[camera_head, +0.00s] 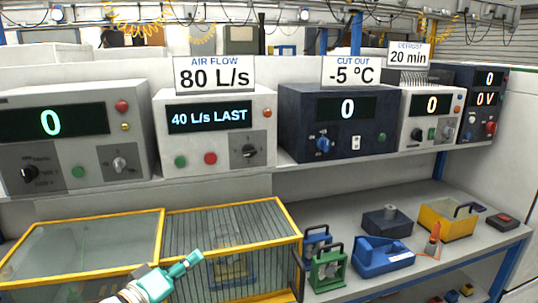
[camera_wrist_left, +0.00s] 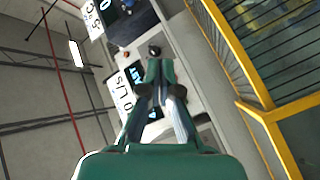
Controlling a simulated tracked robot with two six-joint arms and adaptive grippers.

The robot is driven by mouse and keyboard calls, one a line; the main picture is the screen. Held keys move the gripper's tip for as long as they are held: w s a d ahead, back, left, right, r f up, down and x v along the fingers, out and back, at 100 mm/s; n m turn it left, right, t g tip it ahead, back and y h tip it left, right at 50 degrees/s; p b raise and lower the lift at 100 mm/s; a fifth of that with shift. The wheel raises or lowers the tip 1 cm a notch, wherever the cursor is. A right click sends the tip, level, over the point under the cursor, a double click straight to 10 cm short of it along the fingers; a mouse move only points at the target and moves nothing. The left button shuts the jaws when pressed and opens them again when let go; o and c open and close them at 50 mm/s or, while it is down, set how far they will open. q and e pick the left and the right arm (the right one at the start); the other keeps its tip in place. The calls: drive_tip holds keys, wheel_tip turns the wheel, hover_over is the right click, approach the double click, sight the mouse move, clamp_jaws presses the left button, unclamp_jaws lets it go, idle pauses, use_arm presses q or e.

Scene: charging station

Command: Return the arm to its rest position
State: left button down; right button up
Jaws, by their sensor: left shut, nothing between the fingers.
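My left gripper (camera_head: 188,262) is teal and comes in from the bottom left in the head view. It is shut and empty, in front of the yellow-framed barred cage (camera_head: 232,208). In the left wrist view the gripper (camera_wrist_left: 155,90) shows with its fingers together, pointing toward the instrument shelf. Behind its fingers is the white instrument reading 40 L/s LAST, partly hidden; in the head view this instrument (camera_head: 216,140) stands on the shelf under an 80 L/s AIR FLOW sign (camera_head: 214,75). My right gripper is in neither view.
Other instruments stand along the shelf, including a dark blue one (camera_head: 300,140). A yellow-framed glass-topped box (camera_head: 80,250) is beside the cage. On the lower bench are a green block with a handle (camera_head: 328,270), a blue tool (camera_head: 383,254) and a yellow bin (camera_head: 446,220).

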use_arm(q)
drive_tip(key=s+d+f+n+g+y, duration=0.1)
drive_tip(key=s+f+g, duration=0.15)
drive_tip(key=f, duration=0.75)
drive_tip(key=s+d+f+n+g+y, duration=0.1)
drive_tip(key=s+f+g, duration=0.15)
drive_tip(key=f, duration=0.85)
drive_tip(key=s+d+f+n+g+y, duration=0.1)
drive_tip(key=s+f+g, duration=0.15)
drive_tip(key=f, duration=0.75)
drive_tip(key=s+f+m+g+y, duration=0.1)
drive_tip(key=s+f+m+g, duration=0.1)
drive_tip(key=s+f, duration=0.4)
drive_tip(key=s+f+m+g+y, duration=0.1)
drive_tip(key=s+f+m+g, duration=0.2)
drive_tip(key=s, duration=1)
wheel_tip(320, 180, down, 4)
drive_tip(key=shift+d+r+m+g, duration=0.1)
drive_tip(key=shift+d+m+g, duration=0.2)
drive_tip(key=shift+g, duration=0.65)
